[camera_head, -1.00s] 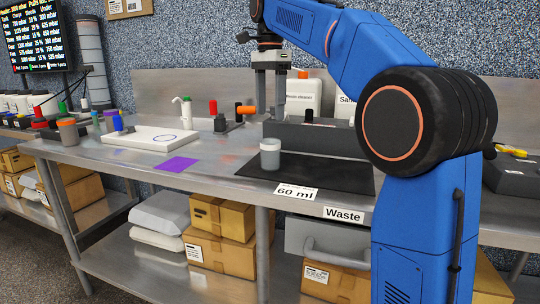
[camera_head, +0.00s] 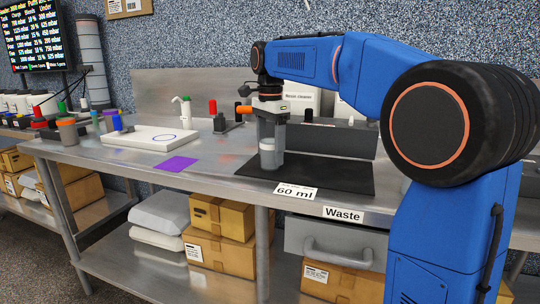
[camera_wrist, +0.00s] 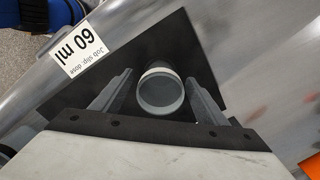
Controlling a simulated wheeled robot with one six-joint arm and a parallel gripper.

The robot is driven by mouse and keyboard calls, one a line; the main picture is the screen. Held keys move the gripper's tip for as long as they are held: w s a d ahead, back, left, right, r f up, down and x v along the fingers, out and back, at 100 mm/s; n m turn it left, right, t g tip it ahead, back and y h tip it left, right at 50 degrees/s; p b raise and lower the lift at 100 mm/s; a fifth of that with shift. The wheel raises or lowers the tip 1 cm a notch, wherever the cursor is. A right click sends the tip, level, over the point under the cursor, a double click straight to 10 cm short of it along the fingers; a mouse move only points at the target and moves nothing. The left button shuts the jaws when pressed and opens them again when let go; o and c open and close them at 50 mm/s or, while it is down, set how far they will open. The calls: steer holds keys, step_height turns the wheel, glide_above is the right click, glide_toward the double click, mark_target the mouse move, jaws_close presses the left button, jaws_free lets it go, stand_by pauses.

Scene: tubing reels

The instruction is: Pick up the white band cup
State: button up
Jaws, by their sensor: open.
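The white band cup (camera_head: 268,158) is a grey cup with a white band near its rim. It stands upright on the black mat (camera_head: 330,178) on the steel bench. In the wrist view the cup (camera_wrist: 160,92) shows from above, its round mouth open toward the camera. My gripper (camera_head: 270,140) is lowered around the cup. In the wrist view my gripper (camera_wrist: 158,100) is open, with one finger on each side of the cup and small gaps between. The fingers partly hide the cup in the head view.
A "60 ml" label (camera_head: 296,192) lies at the mat's front edge, above a "Waste" drawer (camera_head: 335,240). A grey bin (camera_head: 330,138) and bottles stand behind the mat. A purple square (camera_head: 177,164) and white tray (camera_head: 150,138) lie left, with clear bench between.

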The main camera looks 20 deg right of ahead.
steer(key=shift+f, duration=0.85)
steer(key=c, duration=1.2)
steer(key=shift+r, duration=0.1)
